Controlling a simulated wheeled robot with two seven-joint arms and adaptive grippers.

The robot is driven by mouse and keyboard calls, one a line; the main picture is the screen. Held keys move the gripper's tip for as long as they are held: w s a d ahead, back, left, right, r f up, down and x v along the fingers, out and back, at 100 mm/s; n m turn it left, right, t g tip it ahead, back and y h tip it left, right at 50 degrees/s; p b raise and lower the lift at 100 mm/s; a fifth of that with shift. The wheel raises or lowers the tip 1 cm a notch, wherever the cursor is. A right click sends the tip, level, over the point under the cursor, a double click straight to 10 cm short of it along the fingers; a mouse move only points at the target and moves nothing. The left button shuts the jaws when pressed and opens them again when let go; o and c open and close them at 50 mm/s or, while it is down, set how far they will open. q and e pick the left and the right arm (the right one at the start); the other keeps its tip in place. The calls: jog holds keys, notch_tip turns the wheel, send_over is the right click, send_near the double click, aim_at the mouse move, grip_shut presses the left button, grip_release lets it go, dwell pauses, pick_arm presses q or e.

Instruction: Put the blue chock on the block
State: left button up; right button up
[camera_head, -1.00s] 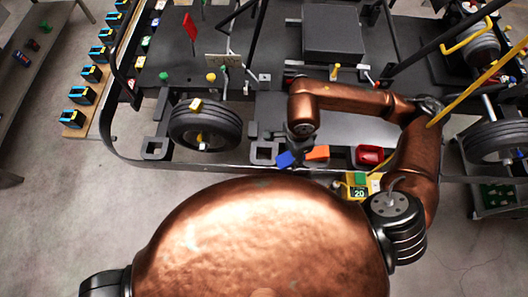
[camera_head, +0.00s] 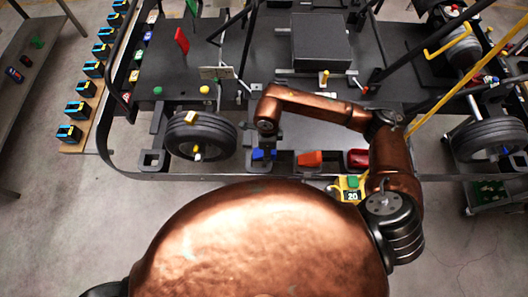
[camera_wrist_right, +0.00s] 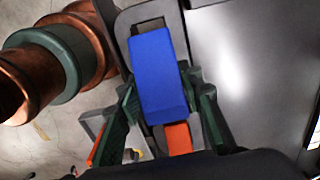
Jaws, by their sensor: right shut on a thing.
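The blue chock (camera_head: 264,154) is in my right gripper (camera_head: 267,143) at the kart's near edge. In the right wrist view the blue chock (camera_wrist_right: 162,78) lies lengthwise between the two green-dark fingers. It lies over a dark grey block with a square opening (camera_wrist_right: 148,22), which it partly covers. I cannot tell whether it rests on this block or hangs just above it. My left gripper is out of view.
An orange chock (camera_head: 310,159) and a red piece (camera_head: 358,158) stand to the right along the kart edge. A tyre (camera_head: 200,135) is close on the left. Another square-holed block (camera_head: 152,160) is further left. A yellow device reading 20 (camera_head: 350,190) is at lower right.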

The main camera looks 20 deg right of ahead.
jog(key=shift+w+a+f, duration=0.15)
jog(key=shift+w+f, duration=0.3)
jog(key=shift+f, duration=0.15)
jog(key=shift+w+a+f, duration=0.15)
jog(key=shift+w+f, duration=0.3)
jog(key=shift+f, duration=0.15)
notch_tip(320, 180, down, 3)
jog(key=shift+r+p, duration=0.1)
jog(key=shift+p, duration=0.6)
jog(key=shift+f+b, duration=0.25)
jog(key=shift+b, duration=0.05)
jog(key=o, duration=1.2)
jog(key=shift+r, duration=0.1)
jog(key=shift+r, duration=0.1)
jog(key=shift+r, duration=0.25)
notch_tip(320, 180, up, 12)
jog(key=shift+f+b, duration=0.2)
jog(key=shift+b, duration=0.6)
